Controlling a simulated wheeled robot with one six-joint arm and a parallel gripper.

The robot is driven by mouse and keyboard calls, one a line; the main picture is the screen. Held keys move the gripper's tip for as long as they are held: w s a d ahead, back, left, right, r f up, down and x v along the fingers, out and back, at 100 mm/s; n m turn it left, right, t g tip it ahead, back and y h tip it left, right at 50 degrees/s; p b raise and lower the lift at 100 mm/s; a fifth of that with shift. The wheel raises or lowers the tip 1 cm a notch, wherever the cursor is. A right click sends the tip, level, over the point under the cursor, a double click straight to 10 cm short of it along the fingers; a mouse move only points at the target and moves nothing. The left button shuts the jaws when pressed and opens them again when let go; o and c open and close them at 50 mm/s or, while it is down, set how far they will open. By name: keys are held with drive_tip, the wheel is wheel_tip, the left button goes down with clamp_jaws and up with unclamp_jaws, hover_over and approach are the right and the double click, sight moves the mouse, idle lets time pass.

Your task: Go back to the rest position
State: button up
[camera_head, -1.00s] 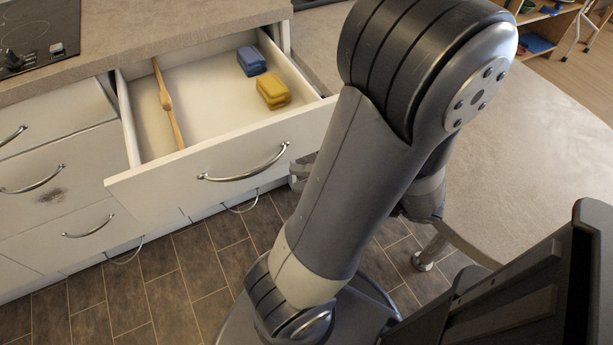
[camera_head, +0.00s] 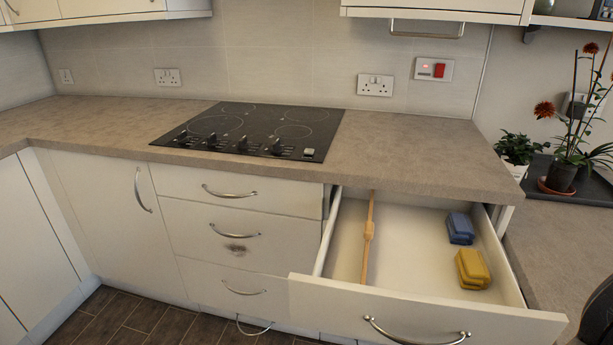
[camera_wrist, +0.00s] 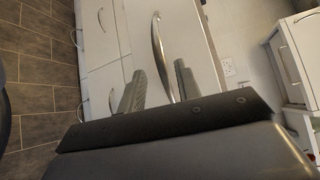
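My gripper (camera_wrist: 158,88) shows in the wrist view with its two dark fingers spread apart and nothing between them. A drawer handle (camera_wrist: 160,45) and white fronts lie beyond the fingers; I cannot tell how far off. In the head view the gripper is out of sight, and only a dark bit of my arm shows at the lower right. The open drawer (camera_head: 405,315) stands out from the cabinet. It holds a wooden utensil (camera_head: 368,238), a blue sponge-like block (camera_head: 460,228) and a yellow one (camera_head: 472,268).
A worktop (camera_head: 400,150) with a black hob (camera_head: 250,130) runs above the closed drawers (camera_head: 235,235). Potted plants (camera_head: 562,175) stand at the right on a dark tray. Tiled floor (camera_head: 130,322) shows at the lower left.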

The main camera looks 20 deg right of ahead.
sight(421, 343)
drive_tip(key=shift+x, duration=3.4)
drive_tip(key=shift+s+a, duration=0.1)
